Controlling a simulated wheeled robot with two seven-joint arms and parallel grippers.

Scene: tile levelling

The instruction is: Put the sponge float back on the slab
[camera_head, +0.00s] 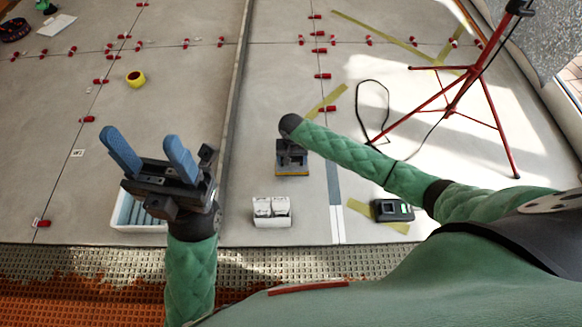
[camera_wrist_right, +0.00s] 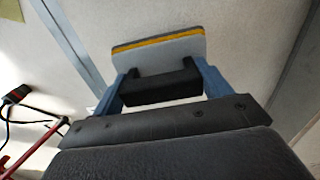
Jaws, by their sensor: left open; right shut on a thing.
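The sponge float shows in the head view as a flat pad with a yellow edge (camera_head: 292,173) under my right gripper (camera_head: 291,152). In the right wrist view the float (camera_wrist_right: 160,52) has a grey plate, a yellow layer and a dark handle. My right gripper (camera_wrist_right: 160,88) is shut on that dark handle, with a blue finger at each end. The float is over or on the pale slab (camera_head: 265,110); I cannot tell whether it touches. My left gripper (camera_head: 150,150) is open and empty, raised at the left with its blue fingers apart.
A white tray (camera_head: 126,222) is partly behind my left gripper. A white box with two white packs (camera_head: 271,212) and a black device (camera_head: 391,211) stand near the front edge. A red tripod (camera_head: 465,85) with a cable stands right.

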